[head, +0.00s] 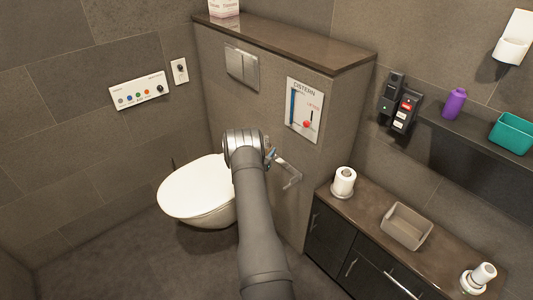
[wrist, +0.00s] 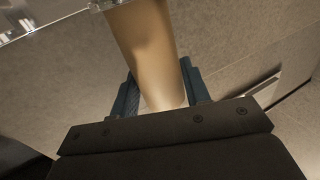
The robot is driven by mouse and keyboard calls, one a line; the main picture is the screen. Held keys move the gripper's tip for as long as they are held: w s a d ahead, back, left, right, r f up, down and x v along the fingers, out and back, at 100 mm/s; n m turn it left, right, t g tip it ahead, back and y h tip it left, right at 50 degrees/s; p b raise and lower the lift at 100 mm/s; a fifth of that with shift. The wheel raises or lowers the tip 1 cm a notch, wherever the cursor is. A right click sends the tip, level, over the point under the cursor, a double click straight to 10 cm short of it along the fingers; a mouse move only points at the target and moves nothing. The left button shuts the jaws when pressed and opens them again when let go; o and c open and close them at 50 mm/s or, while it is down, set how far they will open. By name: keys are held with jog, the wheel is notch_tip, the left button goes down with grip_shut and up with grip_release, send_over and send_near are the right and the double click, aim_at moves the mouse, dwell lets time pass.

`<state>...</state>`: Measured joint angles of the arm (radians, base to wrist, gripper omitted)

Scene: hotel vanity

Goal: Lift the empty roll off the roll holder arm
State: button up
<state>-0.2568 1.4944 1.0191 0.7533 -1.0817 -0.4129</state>
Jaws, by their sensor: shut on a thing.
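The empty roll (wrist: 147,45) is a bare tan cardboard tube, large in the wrist view. My gripper (wrist: 160,93) is shut on it, with a dark blue-grey finger on each side of the tube. In the head view my gripper (head: 268,153) is at the cistern wall, mostly behind my wrist, and the roll cannot be made out there. The metal roll holder arm (head: 289,170) juts from that wall just right of my gripper. In the wrist view a shiny metal piece touches or overlaps the tube's far end at the top. Whether the holder arm is inside the tube cannot be told.
The white toilet (head: 195,188) is left of my arm. A counter (head: 375,206) at right bears a white roll on a stand (head: 344,182), a tray (head: 406,226) and another roll (head: 484,274). The cistern panel (head: 304,110) is above the holder. A shelf at right holds a purple bottle (head: 455,103).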

notch_tip(320, 180, up, 18)
dwell(0.9)
